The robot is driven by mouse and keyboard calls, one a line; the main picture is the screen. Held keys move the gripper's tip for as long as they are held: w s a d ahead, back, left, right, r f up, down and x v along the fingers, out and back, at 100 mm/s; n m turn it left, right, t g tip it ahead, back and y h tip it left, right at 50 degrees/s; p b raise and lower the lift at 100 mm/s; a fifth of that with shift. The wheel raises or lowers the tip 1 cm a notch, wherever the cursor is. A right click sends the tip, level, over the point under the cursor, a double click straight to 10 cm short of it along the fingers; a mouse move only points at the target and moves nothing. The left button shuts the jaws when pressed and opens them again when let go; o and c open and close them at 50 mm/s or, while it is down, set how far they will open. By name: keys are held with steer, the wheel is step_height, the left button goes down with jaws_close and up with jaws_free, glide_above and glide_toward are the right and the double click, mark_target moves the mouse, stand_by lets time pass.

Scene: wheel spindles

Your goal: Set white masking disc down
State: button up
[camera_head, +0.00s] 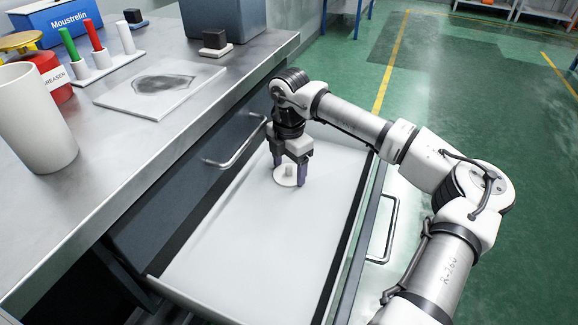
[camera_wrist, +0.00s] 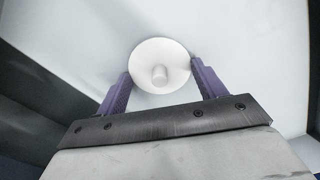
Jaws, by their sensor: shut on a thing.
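The white masking disc (camera_head: 281,176) is a flat round disc with a short knob standing up from its middle. It is between the purple fingers of my gripper (camera_head: 289,177), inside the open drawer (camera_head: 250,240). In the wrist view the disc (camera_wrist: 150,54) lies between the two fingertips of my gripper (camera_wrist: 160,78), which are shut on it. The disc is low over the drawer's white floor; I cannot tell whether it touches it.
The drawer's floor is otherwise bare, bounded by its walls. Green floor lies right.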

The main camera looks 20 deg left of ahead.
mark_target(289, 167)
steer(key=o, duration=1)
steer(key=shift+c, duration=0.2)
step_height(289, 167, up, 12)
steer(key=p, duration=0.1)
steer(key=shift+p, duration=0.4)
steer(key=shift+r, duration=0.1)
